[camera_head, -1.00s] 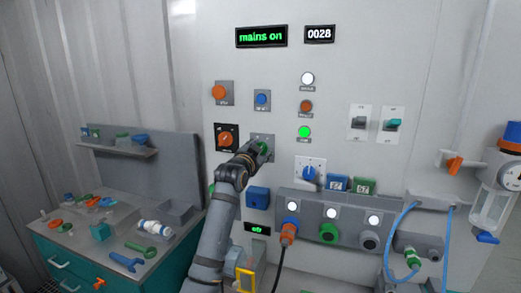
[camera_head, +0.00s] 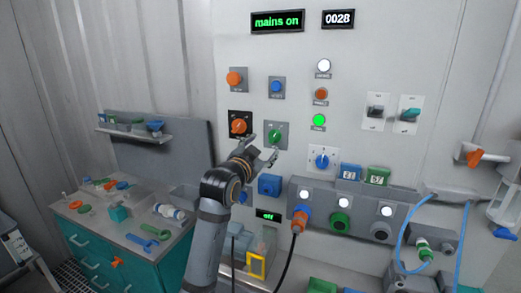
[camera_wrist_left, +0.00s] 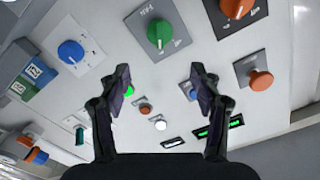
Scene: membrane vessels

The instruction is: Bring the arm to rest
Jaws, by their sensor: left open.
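My left gripper (camera_head: 262,154) is open and empty in front of the control panel (camera_head: 400,60). Its fingers are just below the green knob (camera_head: 275,136) in the head view and apart from it. In the wrist view my left gripper (camera_wrist_left: 160,90) has its two fingers spread wide, and the green knob (camera_wrist_left: 160,33) shows beyond them with nothing between the fingers. My left arm (camera_head: 212,225) rises from the bottom of the head view. My right gripper is not in view.
An orange knob (camera_head: 238,126) sits left of the green one; a blue knob (camera_head: 322,161) is to the right. An orange plug (camera_head: 299,220) with a black cable is in the socket strip. A workbench (camera_head: 150,258) with tools stands at left.

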